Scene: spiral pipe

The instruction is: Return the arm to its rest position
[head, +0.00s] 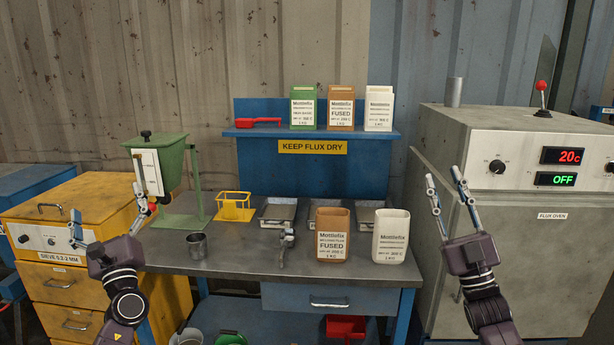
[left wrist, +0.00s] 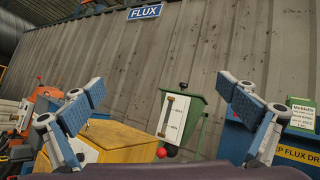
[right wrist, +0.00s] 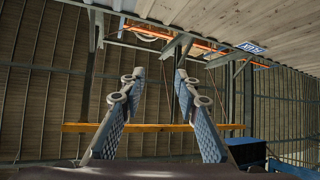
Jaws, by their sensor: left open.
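My left gripper (head: 106,201) is open and empty at the left of the head view, in front of the yellow sieve cabinet and the green hopper. Its two spread fingers also show in the left wrist view (left wrist: 158,90), with nothing between them. My right gripper (head: 443,177) points upward at the right, in front of the grey flux oven. In the right wrist view (right wrist: 160,75) its fingers stand apart with a gap and hold nothing. Neither gripper touches anything that I can see.

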